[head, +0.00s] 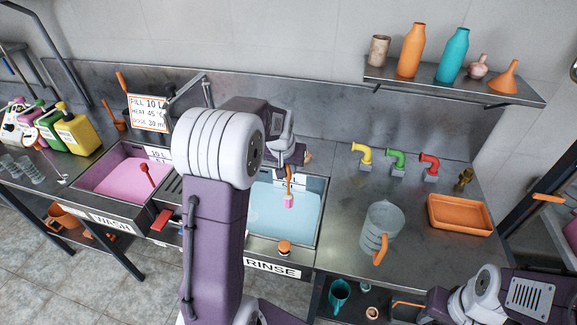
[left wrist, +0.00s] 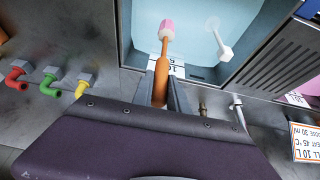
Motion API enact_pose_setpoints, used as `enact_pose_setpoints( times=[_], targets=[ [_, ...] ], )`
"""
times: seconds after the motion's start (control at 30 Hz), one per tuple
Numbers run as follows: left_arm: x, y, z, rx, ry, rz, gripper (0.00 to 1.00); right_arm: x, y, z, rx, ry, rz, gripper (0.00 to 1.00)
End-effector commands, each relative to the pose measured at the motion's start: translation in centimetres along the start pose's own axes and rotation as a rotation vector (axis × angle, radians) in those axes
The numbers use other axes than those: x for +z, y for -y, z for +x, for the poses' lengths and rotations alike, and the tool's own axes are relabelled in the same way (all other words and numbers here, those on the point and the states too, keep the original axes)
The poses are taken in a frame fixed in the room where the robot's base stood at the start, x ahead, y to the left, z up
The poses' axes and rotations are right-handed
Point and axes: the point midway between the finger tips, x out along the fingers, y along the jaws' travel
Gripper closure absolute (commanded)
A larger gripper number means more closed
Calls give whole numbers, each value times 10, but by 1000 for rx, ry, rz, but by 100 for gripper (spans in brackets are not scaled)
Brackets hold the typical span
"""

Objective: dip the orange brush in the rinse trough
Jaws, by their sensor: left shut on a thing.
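The orange brush (head: 289,184) with a pink bristle head is held by my left gripper (head: 293,157), pointing down over the rinse trough (head: 322,205). In the left wrist view my left gripper (left wrist: 162,88) is shut on the orange handle of the brush (left wrist: 164,52). The pink head shows whole against the pale blue water; I cannot tell whether it touches the surface. My left arm hides the trough's left part in the head view. My right arm shows at the lower right of the head view, with its fingertips not clear.
A white object (left wrist: 219,39) shows in the trough. Left is the pink-filled wash basin (head: 117,177) with a red-handled tool. Right of the trough stand a clear jug (head: 383,222), an orange tray (head: 459,214) and coloured taps (head: 396,160). A small orange-topped item (head: 284,248) sits on the front rim.

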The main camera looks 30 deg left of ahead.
Motion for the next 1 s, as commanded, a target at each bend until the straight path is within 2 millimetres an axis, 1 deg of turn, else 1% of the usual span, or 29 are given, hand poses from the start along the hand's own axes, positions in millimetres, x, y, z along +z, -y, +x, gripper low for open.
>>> enact_pose_setpoints(
  times=[0.03,0.8,1.0],
  targets=[
    [6,0,14,0,0,0,100,2,0,14,0,0,0,64],
    [54,0,117,0,0,0,100,12,-2,118,0,0,0,64],
    [62,0,136,0,0,0,100,13,-2,129,0,0,0,64]
  ],
)
